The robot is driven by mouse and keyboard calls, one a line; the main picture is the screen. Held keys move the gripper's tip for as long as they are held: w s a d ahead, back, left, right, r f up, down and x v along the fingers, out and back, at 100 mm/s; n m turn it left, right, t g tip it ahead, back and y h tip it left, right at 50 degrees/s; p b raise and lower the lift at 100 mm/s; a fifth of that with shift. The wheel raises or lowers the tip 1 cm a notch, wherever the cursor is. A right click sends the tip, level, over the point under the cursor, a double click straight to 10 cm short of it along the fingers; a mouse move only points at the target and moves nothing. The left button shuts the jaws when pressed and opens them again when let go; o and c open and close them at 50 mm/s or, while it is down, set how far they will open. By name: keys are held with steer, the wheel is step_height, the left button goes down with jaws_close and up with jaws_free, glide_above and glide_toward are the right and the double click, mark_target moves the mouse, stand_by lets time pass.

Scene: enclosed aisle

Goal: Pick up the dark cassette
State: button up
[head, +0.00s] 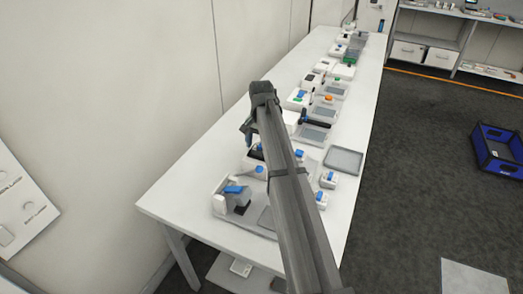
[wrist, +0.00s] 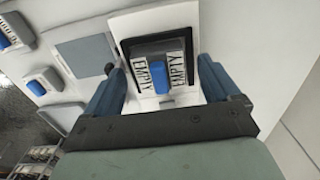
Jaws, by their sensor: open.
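In the wrist view, a dark grey block with a blue grip (wrist: 161,80), which looks like the dark cassette (wrist: 162,51), sits in a black square frame on a white fixture (wrist: 150,22). My gripper (wrist: 161,66) is open, with one blue-grey finger on each side of the block. I cannot tell whether the fingers touch it. In the head view, my gripper (head: 248,134) is over the white table, and my arm hides much of what lies beneath.
The long white table (head: 170,205) holds several white fixtures with blue, green and orange parts. A grey tray (head: 343,160) lies to the right of my arm. A pale wall (head: 150,80) runs along the table's left side. A blue crate (head: 497,150) stands on the floor.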

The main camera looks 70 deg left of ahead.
steer(key=c, duration=1.2)
steer(key=shift+o, duration=0.2)
steer(key=shift+r, duration=0.1)
